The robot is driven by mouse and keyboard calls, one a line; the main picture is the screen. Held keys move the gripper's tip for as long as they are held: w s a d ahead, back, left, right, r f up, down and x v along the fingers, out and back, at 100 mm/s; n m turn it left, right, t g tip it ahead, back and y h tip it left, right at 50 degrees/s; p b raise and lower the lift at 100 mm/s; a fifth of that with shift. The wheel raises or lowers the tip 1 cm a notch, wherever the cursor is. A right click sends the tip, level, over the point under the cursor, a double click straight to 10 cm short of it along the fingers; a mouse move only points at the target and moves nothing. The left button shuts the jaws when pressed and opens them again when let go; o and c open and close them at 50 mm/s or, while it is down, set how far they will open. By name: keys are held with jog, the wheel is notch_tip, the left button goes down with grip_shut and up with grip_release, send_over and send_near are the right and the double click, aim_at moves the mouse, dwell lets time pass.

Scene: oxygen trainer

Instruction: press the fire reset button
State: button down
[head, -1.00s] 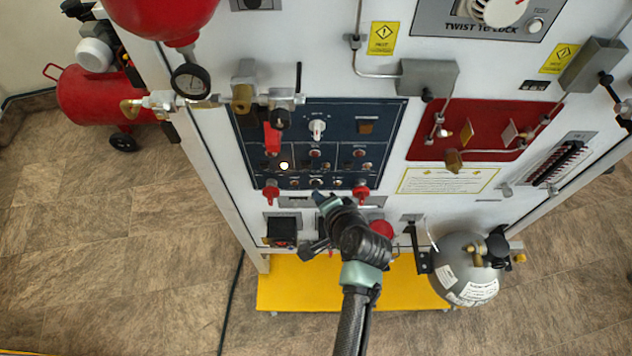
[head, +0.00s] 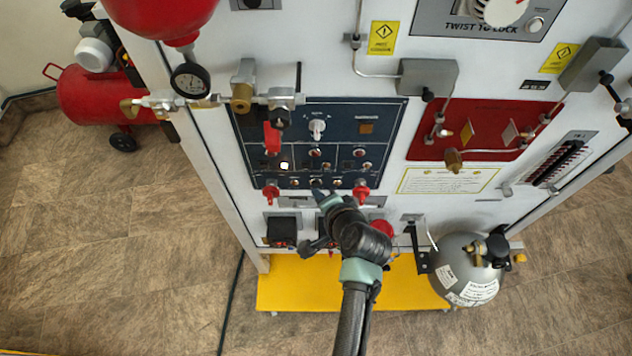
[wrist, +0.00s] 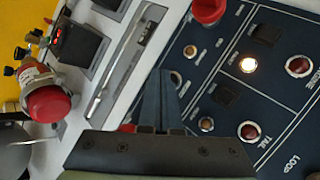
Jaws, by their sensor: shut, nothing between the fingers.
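The dark blue control panel (head: 318,130) on the white wall carries several small round buttons and lamps; it fills the right of the wrist view (wrist: 225,115). I cannot read which one is marked fire reset. My gripper (head: 318,192) is shut and empty at the panel's lower edge. In the wrist view my fingertips (wrist: 160,73) lie right beside a small round metal button (wrist: 175,78); I cannot tell whether they touch it. Another metal button (wrist: 190,51) sits farther along the same row. A white lamp (wrist: 248,65) is lit. Red lamps (wrist: 298,67) sit nearby.
Red knobs (head: 361,191) flank the panel's lower edge. Below are a large red button (wrist: 48,104) and a black display unit (head: 281,230). A grey cylinder (head: 466,265) stands at the lower right, and a brass valve (head: 241,97) with a red lever hangs above the panel.

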jog(key=shift+w, duration=0.2)
jog(key=shift+w, duration=0.4)
dwell(0.6)
jog(key=shift+s, duration=0.1)
jog(key=shift+s+p, duration=0.35)
jog(key=shift+s, duration=0.4)
jog(key=s+p, duration=0.2)
jog(key=s, duration=0.3)
dwell(0.4)
dwell(0.7)
